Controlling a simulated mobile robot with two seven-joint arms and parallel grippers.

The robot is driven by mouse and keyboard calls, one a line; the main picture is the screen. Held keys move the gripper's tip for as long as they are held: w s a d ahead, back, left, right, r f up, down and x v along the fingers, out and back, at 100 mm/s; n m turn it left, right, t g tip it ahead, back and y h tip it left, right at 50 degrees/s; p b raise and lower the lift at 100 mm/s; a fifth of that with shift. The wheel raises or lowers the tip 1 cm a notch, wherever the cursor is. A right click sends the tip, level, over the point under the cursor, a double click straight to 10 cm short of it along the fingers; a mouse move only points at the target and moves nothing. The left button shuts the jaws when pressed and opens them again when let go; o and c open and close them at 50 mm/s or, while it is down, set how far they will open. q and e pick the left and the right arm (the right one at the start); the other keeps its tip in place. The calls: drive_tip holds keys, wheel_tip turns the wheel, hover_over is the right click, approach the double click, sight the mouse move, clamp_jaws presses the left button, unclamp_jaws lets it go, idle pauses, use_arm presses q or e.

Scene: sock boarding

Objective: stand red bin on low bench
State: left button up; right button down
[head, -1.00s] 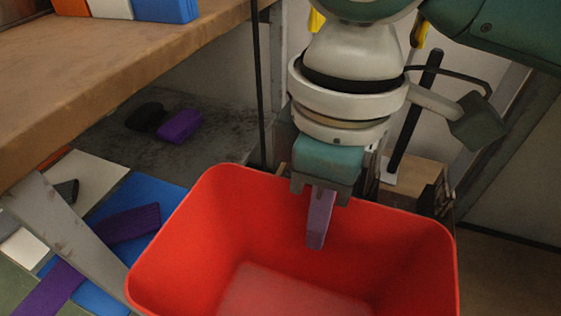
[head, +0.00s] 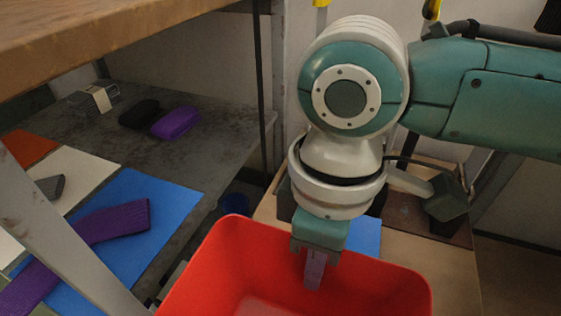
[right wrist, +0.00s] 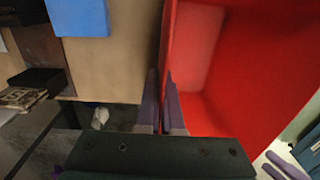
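The red bin (head: 377,289) is at the bottom of the head view, open side up, its lower part cut off by the frame. My right gripper (head: 314,270) is shut on its far wall, one finger inside and one outside. The right wrist view shows the two fingers (right wrist: 161,105) on either side of the red wall (right wrist: 205,70). A low tan wooden surface, which looks like the low bench (head: 455,278), lies behind and right of the bin. Teal and pale purple parts (right wrist: 288,163) in the right wrist view's lower right corner look like my left gripper; its opening is unclear.
Blue (head: 366,236) and dark brown (head: 420,217) flat items lie on the low wooden surface. At left are a grey shelf (head: 225,140), a high wooden tabletop (head: 90,30) and a slanted grey post (head: 70,235). A thin dark upright (head: 258,80) stands behind the bin.

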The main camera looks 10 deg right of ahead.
drive_tip(key=c, duration=1.1)
unclamp_jaws()
drive_tip(key=shift+f, duration=0.1)
drive_tip(key=shift+o, duration=0.2)
wheel_tip(320, 180, up, 12)
drive_tip(key=p, duration=0.7)
drive_tip(key=shift+w+d+r, duration=0.15)
drive_tip(key=shift+w+r, duration=0.05)
